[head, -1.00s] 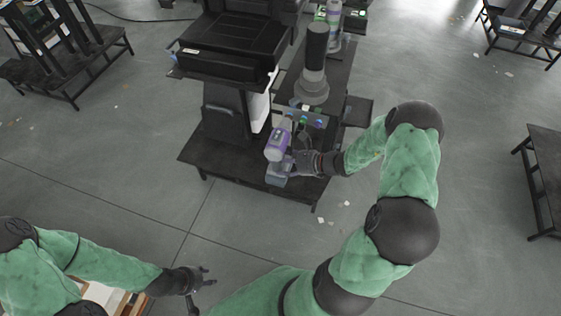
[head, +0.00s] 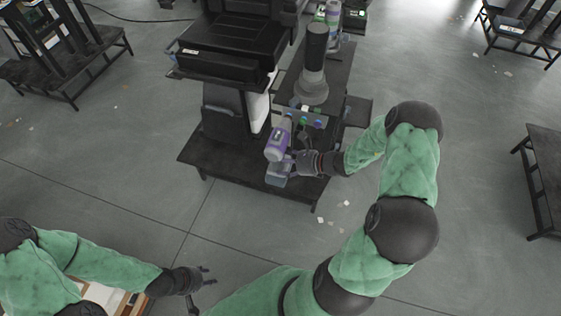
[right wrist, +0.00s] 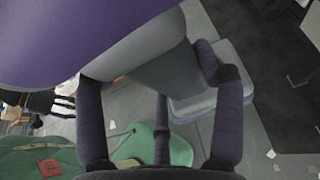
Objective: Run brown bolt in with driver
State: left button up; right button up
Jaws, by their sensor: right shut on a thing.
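The driver (head: 276,146) has a purple and white body and a blue-grey base (head: 278,177). It is over the near end of the dark workstation. My right gripper (head: 292,163) is shut on its grey handle. In the right wrist view, the fingers wrap the handle (right wrist: 160,70) below the purple body (right wrist: 80,35). A panel with small coloured pieces (head: 306,117), blue and green among them, lies just beyond the driver. I cannot make out a brown bolt or whether the driver's tip touches anything. My left gripper (head: 204,284) is empty with fingers spread, low at the left.
A grey cylinder with a black top (head: 314,62) stands behind the panel. A black machine (head: 235,45) rises at its left. Another purple and white tool (head: 333,12) stands at the back. Open floor (head: 130,160) lies left of the workstation. A black table (head: 545,170) is at the far right.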

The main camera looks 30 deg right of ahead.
jog(key=shift+w+d+r, duration=0.1)
jog(key=shift+w+d, duration=0.35)
jog(key=shift+d, duration=0.1)
dwell(1.1)
jog(key=shift+w+d+p, duration=0.35)
jog(key=shift+w+d, duration=0.1)
jog(key=shift+d, duration=0.05)
dwell(2.2)
jog(key=shift+s+a+p, duration=0.5)
jog(key=shift+s+a, duration=1.2)
jog(key=shift+a, duration=0.35)
